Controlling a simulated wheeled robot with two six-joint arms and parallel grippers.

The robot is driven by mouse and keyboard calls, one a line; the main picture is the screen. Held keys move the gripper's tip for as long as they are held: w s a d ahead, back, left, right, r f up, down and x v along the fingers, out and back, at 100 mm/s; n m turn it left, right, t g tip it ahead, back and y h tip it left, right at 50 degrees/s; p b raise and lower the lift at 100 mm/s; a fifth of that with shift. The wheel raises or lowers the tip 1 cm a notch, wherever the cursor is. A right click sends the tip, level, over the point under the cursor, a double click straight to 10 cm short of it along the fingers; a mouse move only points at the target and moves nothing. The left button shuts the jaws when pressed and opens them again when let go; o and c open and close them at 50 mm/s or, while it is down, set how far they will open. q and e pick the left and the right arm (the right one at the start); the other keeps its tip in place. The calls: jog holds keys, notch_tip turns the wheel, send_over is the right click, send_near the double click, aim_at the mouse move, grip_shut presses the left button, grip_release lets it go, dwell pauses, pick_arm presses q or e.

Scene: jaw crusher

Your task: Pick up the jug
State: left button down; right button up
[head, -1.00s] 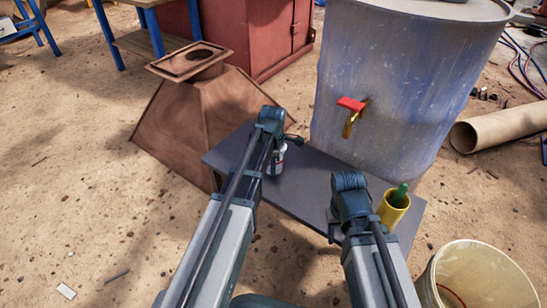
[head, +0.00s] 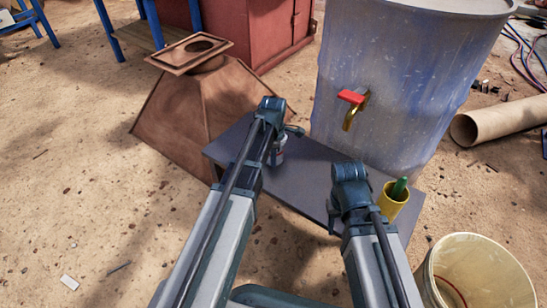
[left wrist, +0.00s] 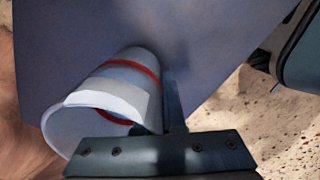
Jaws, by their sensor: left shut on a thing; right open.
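The jug is a white, cup-like vessel with red bands. In the left wrist view the jug (left wrist: 112,95) lies at left of centre, its open rim towards the camera. In the head view only part of the jug (head: 279,153) shows, under my left wrist at the dark table (head: 310,178). My left gripper (head: 277,143) is shut on the jug, with one finger against its side in the wrist view. I cannot tell whether the jug's base touches the table. My right gripper (head: 334,218) is open at the table's front edge, its fingers mostly hidden by the wrist.
A blue barrel (head: 400,90) with a red-handled brass tap (head: 352,98) stands behind the table. A yellow cup (head: 393,202) with a green item stands at the table's right end. A pale bucket (head: 475,275) is at front right, a brown hopper (head: 195,105) at left.

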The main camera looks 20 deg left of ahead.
pick_arm(q)
jog(key=shift+r+p, duration=0.4)
jog(key=shift+r, duration=0.3)
notch_tip(320, 180, up, 2)
jog(key=shift+r+p, duration=0.1)
jog(key=shift+p, duration=0.95)
jog(key=s+d, duration=0.3)
jog(key=s, duration=0.4)
jog(key=s+d, duration=0.4)
jog(key=s, duration=0.3)
jog(key=shift+s+r+p, duration=0.2)
jog(key=shift+r+p, duration=0.15)
jog(key=shift+p, duration=0.1)
